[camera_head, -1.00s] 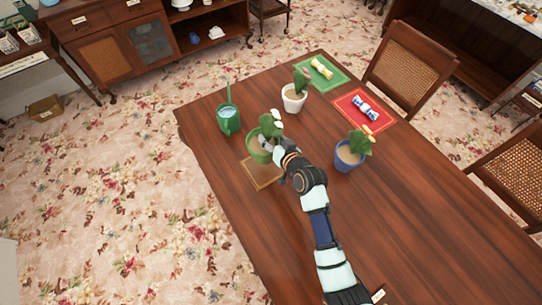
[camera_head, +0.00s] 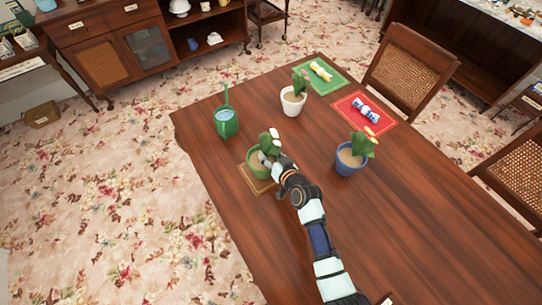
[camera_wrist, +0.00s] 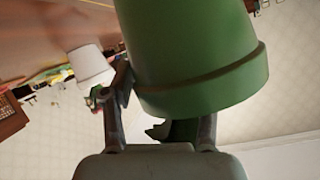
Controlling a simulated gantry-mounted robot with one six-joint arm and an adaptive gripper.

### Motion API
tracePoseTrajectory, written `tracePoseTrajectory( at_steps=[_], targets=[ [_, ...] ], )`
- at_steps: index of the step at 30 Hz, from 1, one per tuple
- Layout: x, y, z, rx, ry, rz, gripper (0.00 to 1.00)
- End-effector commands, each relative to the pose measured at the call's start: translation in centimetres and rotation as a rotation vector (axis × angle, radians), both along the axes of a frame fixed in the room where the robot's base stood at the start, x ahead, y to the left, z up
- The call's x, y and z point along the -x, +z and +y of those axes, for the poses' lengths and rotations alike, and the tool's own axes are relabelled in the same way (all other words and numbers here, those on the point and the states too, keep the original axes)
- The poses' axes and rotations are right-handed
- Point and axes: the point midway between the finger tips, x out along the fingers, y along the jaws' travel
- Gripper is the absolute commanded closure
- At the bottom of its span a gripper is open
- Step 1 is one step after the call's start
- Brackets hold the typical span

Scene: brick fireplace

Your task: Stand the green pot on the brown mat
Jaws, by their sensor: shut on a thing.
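The green pot (camera_head: 257,168), with a leafy plant in it, is at the brown mat (camera_head: 246,180) near the left edge of the table. It covers much of the mat in the head view; I cannot tell whether its base touches the mat. My gripper (camera_head: 270,160) is shut on the green pot's rim side. In the wrist view the green pot (camera_wrist: 200,55) fills the upper middle, between my gripper's fingers (camera_wrist: 160,115).
A green watering can (camera_head: 226,122) stands behind and left. A white pot (camera_head: 292,104) and a blue pot (camera_head: 348,162) with plants stand apart on the table. Green (camera_head: 335,83) and red (camera_head: 392,115) mats lie at the far right. The table's front right is clear.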

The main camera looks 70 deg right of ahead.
Motion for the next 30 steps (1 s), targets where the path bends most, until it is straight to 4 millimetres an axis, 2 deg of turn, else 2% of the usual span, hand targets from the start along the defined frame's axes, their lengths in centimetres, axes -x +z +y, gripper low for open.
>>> tracePoseTrajectory(
  at_steps=[1,2,6,14,17,20,30],
  targets=[
    [0.0,-0.2,0.0,0.002,0.0,-0.002,1.0],
    [0.0,-0.2,0.0,0.0,0.0,0.0,0.38],
    [0.0,-0.2,0.0,-0.001,0.0,0.001,0.16],
    [0.0,-0.2,0.0,-0.001,0.0,0.001,0.16],
    [0.0,0.5,0.0,0.0,0.0,0.0,0.16],
    [1.1,0.8,1.0,-0.001,-0.001,0.0,0.16],
    [6.9,3.8,6.0,-0.001,-0.001,0.0,0.16]
  ],
)
